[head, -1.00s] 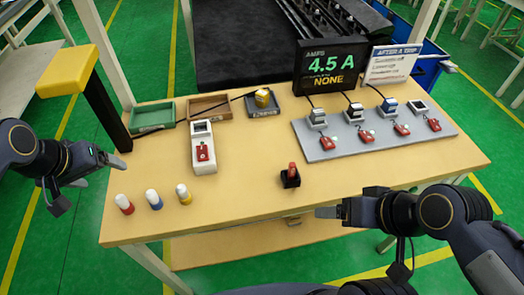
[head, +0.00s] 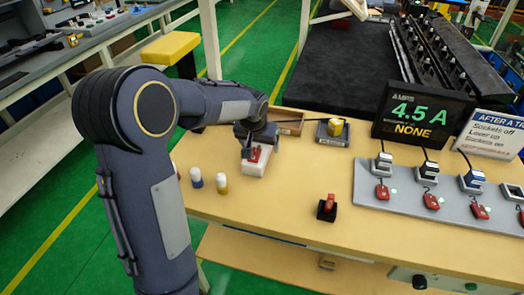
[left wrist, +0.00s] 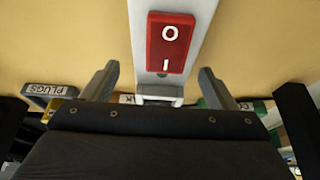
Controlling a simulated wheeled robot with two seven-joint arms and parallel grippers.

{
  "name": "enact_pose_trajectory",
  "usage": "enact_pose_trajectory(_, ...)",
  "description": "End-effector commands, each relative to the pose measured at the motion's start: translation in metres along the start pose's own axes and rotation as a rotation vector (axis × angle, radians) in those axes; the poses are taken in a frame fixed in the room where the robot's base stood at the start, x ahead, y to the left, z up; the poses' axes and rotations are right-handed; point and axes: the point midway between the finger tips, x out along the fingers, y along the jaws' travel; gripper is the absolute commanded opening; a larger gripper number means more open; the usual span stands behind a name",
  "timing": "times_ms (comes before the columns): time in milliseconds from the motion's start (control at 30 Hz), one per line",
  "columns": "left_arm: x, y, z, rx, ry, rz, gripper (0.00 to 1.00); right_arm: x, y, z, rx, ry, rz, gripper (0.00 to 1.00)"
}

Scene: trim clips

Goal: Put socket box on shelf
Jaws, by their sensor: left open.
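The white socket box (head: 254,167) with a red rocker switch lies on the tabletop, partly hidden under my left arm. In the left wrist view, its white body (left wrist: 200,20) and the red switch marked O and I run up the middle. My left gripper (head: 250,140) is over the far end of the box. Its fingers are open (left wrist: 159,82), one on each side of the box, with gaps visible. The wooden shelf (head: 265,255) is below the tabletop. My right gripper is out of view.
Several small coloured-base bottles (head: 220,183) stand left of the box. A red lever on a black base (head: 326,208) stands to its right. A grey panel (head: 440,208) with switches and plugs is further right. Trays (head: 331,132) line the back, near the display (head: 424,115).

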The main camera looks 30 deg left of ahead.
Motion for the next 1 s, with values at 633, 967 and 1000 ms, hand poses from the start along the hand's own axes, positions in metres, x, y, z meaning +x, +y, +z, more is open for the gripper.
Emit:
enact_pose_trajectory(633, 0.026, -0.001, 0.001, 0.000, -0.001, 0.001, 0.55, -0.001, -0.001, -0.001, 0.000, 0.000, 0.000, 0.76)
enact_pose_trajectory(967, 0.025, -0.001, 0.000, 0.000, 0.001, 0.001, 0.22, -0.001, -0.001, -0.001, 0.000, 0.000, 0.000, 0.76)
enact_pose_trajectory(1000, 0.025, -0.001, 0.000, 0.000, 0.001, 0.001, 0.22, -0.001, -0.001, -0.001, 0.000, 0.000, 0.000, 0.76)
